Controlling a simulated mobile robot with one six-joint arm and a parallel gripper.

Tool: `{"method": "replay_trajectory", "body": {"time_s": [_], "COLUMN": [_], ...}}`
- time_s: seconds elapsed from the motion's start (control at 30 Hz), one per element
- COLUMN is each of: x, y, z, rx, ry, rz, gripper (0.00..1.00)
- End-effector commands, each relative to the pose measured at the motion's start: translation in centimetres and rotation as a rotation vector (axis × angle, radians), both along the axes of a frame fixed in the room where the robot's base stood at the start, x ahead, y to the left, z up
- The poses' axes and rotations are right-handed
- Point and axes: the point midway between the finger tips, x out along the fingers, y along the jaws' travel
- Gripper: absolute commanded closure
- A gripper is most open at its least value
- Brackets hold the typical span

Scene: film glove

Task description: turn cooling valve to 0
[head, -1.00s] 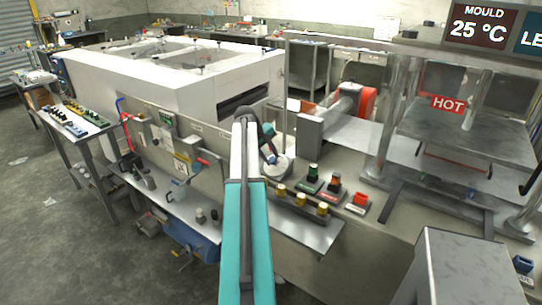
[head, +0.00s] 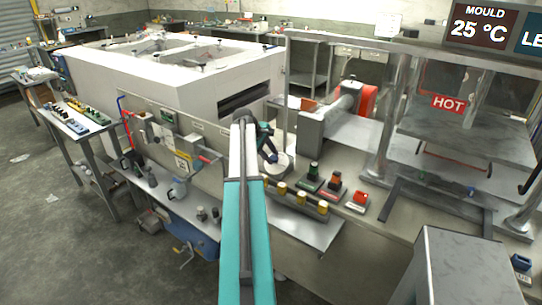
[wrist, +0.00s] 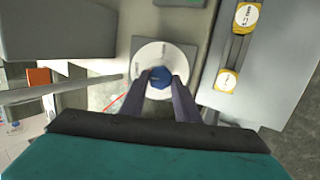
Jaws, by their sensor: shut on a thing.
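The cooling valve shows in the wrist view as a blue knob (wrist: 160,77) at the centre of a round white dial (wrist: 148,56) on a grey square plate. My gripper (wrist: 163,85) has its two dark fingers on either side of the blue knob and is shut on it. In the head view the white dial (head: 277,168) sits on the machine's bench, and my gripper (head: 268,152) reaches down to it at the end of my teal and white arm. The knob is hidden there. The dial's markings are too small to read.
Several yellow-topped knobs (head: 302,198) stand in a row beside the dial. Green, orange and red controls (head: 335,182) stand to the right.

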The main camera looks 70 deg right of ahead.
Motion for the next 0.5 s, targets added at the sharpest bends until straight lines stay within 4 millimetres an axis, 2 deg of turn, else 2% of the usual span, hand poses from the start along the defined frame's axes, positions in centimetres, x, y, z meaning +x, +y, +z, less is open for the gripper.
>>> {"method": "replay_trajectory", "body": {"time_s": [0.07, 0.1, 0.2, 0.5], "x": [-0.07, -0.07, -0.05, 0.00], "y": [0.02, 0.02, 0.01, 0.01], "z": [0.00, 0.00, 0.00, 0.02], "rx": [0.001, 0.001, 0.000, 0.000], "ry": [0.002, 0.002, 0.001, 0.001], "rz": [0.000, 0.000, 0.000, -0.001], "gripper": [0.93, 0.68, 0.52, 0.52]}}
